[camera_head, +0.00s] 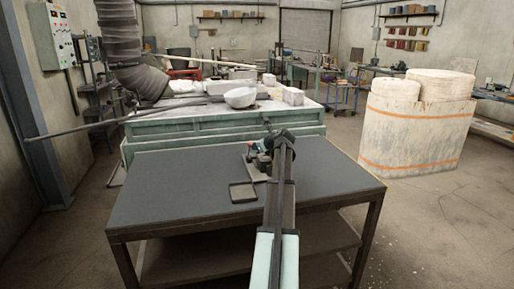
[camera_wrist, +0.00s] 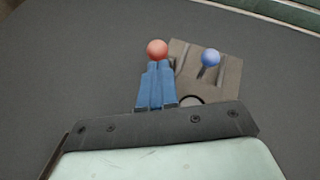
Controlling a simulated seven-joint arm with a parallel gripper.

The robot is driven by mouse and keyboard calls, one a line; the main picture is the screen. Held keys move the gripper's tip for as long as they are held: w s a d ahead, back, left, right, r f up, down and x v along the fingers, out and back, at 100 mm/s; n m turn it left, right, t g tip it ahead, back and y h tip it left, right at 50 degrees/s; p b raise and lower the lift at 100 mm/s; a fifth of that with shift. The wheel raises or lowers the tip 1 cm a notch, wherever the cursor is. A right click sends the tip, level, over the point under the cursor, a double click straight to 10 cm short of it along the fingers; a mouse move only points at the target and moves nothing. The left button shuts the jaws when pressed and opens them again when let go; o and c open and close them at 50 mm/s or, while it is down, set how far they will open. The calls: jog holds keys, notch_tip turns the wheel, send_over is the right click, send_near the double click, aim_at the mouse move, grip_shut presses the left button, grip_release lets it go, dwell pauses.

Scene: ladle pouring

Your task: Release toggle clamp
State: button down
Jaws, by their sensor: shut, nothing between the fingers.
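The toggle clamp shows in the wrist view as a brown base plate (camera_wrist: 228,78) with a blue ball knob (camera_wrist: 210,57) on a short dark stem and a red ball knob (camera_wrist: 157,49). My gripper (camera_wrist: 157,66) has its blue fingers pressed together, with nothing between them. The red knob appears right at the fingertips; I cannot tell whether they touch. The blue knob stands apart, to the right of the fingers. My gripper body hides the plate's near part. In the head view the clamp (camera_head: 257,162) is small and partly hidden by my arm.
The clamp is on a dark grey table (camera_head: 170,190). A flat dark square piece (camera_head: 243,192) lies just in front of it. The table's left side is clear. Behind stands a green bench (camera_head: 200,125) with a ladle (camera_head: 240,97) whose long handle reaches left.

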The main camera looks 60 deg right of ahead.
jog(key=shift+r, duration=0.1)
jog(key=shift+w+d+r+g, duration=0.25)
jog(key=shift+g, duration=0.15)
jog(key=shift+w+d+r+y, duration=0.1)
jog(key=shift+y, duration=0.2)
jog(key=w+d+r+m+g+y, duration=0.1)
jog(key=w+d+r+g+y, duration=0.1)
jog(key=w+d, duration=0.5)
jog(key=shift+d+g+y, duration=0.15)
jog(key=shift+g+y, duration=0.35)
jog(key=shift+g, duration=0.4)
jog(key=shift+w+r, duration=0.1)
dwell(0.3)
